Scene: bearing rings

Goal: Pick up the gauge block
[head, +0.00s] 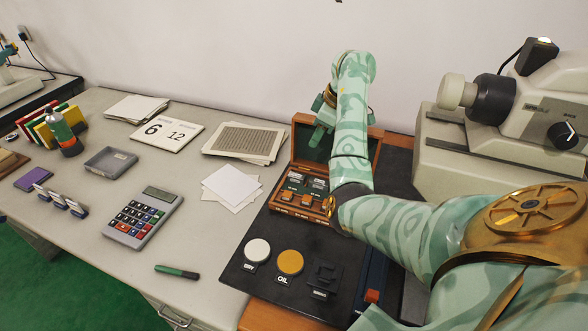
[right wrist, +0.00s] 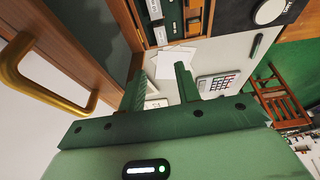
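Several small gauge blocks (head: 312,182) lie in the slots of an open wooden case (head: 288,207) in the head view. I cannot tell which single block the task means. The case and blocks (right wrist: 170,22) also show at the top of the right wrist view. My right gripper (head: 320,132) hangs over the rear of the case, in front of its raised lid, with my arm covering the case's right side. In the right wrist view my right gripper (right wrist: 160,85) has its two green fingers apart, with nothing between them. My left gripper is not in view.
The case stands on a black mat (head: 235,272) with a white disc (head: 257,250), an orange OIL disc (head: 290,262) and a dark holder (head: 324,278). A large grey machine (head: 440,150) stands right. Papers (head: 231,185) and a calculator (head: 145,215) lie left.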

